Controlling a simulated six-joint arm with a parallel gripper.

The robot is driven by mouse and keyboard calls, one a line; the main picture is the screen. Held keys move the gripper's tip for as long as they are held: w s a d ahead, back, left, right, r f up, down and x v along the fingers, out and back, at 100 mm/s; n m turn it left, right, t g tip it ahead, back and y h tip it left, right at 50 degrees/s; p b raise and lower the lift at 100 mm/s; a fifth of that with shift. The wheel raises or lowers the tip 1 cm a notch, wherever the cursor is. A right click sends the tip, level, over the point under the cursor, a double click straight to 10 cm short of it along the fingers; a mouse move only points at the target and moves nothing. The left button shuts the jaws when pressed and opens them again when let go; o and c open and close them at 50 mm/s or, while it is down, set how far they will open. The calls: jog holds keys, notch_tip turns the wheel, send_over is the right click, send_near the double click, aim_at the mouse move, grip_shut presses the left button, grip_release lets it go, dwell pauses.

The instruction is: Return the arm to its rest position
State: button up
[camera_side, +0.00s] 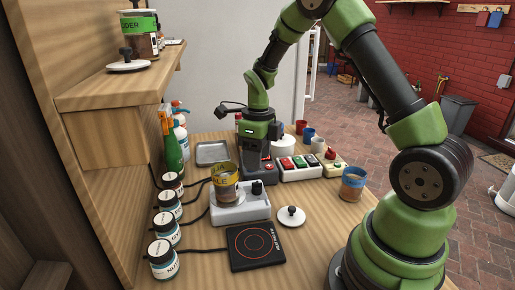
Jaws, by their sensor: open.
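My green and black arm arches over the wooden table from the right. My gripper (258,165) points down over the middle of the table, behind the jar with a yellow label (226,184) and to the left of the button boxes. Its jaws are open; the fingertips are small and dark here, and I see nothing held between them. I cannot tell how far they are above the table. The jar stands upright on a pale grey appliance (240,208) with a black knob.
A button box (300,174), a brown-and-blue cup (353,185) and several small cups stand right of my gripper. A white lid (291,216) and a black hot plate (256,246) lie in front. Several jars line the left, below a wooden shelf (120,90). A grey tray (213,152) lies behind.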

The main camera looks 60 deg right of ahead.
notch_tip(320, 180, up, 2)
jog(key=shift+r, duration=0.1)
jog(key=s+a+r+n+t, duration=0.2)
jog(key=s+a+r+n, duration=0.1)
jog(key=r+n, duration=0.3)
jog(key=s+a+r+n+t, duration=0.1)
jog(key=s+a+r+n, duration=0.15)
jog(key=r+n, duration=0.35)
jog(key=s+a+r+n+t, duration=0.2)
jog(key=s+n, duration=0.3)
jog(key=n, duration=0.3)
jog(key=s+a+r+n+t+y, duration=0.1)
jog(key=s+a+n, duration=0.3)
jog(key=n, duration=0.5)
jog(key=shift+s+a+r+t, duration=0.35)
jog(key=shift+s+r+t, duration=0.35)
jog(key=shift+s, duration=0.3)
jog(key=shift+c, duration=0.2)
